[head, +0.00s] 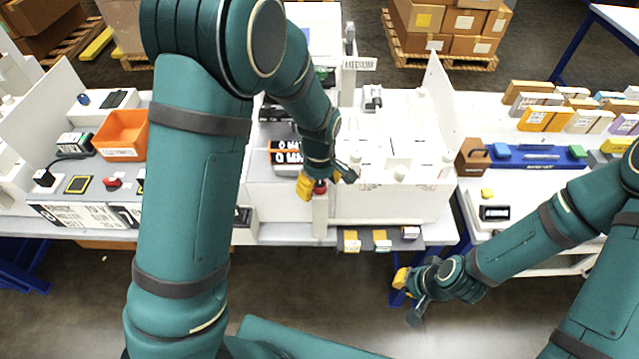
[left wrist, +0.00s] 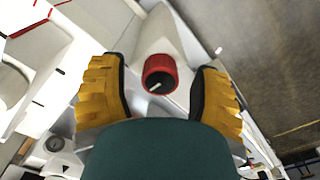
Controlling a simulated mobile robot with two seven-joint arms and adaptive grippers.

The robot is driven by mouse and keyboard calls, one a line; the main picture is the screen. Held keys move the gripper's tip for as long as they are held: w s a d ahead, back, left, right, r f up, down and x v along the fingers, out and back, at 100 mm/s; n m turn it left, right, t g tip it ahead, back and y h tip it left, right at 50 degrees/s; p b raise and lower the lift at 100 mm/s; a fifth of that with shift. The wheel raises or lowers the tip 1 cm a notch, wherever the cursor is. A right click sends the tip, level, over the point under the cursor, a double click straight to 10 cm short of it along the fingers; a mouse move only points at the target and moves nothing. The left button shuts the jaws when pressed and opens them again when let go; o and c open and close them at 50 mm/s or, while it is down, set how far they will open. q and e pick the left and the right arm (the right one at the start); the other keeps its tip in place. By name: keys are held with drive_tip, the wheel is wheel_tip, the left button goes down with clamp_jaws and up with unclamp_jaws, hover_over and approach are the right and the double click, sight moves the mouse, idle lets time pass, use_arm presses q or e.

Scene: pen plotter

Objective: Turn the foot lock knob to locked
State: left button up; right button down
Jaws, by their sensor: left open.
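The foot lock knob (left wrist: 159,74) is red with a dark face and a pale pointer line. It sits on a white post or foot in the left wrist view. In the head view the knob (head: 320,187) shows as a small red spot on top of the white post (head: 320,215) at the plotter's front. My left gripper (left wrist: 160,85) is open, with one yellow-padded finger on each side of the knob and visible gaps between. In the head view the left gripper (head: 320,184) points down at the knob. My right gripper (head: 406,295) hangs in front of the table, apart from everything.
The white plotter (head: 385,205) stands on the table behind the post. An orange bin (head: 122,135) and a panel with a red knob (head: 113,183) are at left. A blue tray (head: 535,157) and a small display (head: 495,213) are at right. The floor in front is clear.

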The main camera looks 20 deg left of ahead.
use_arm(q)
clamp_jaws()
drive_tip(key=shift+m, duration=0.4)
drive_tip(key=m, duration=0.3)
drive_tip(key=shift+m, duration=0.4)
drive_tip(key=m+b, duration=0.1)
drive_tip(key=m, duration=0.3)
drive_tip(key=shift+m, duration=0.3)
drive_tip(key=m, duration=0.4)
drive_tip(key=shift+b, duration=0.35)
drive_tip(key=shift+d+m, duration=0.1)
drive_tip(key=shift+m, duration=2.3)
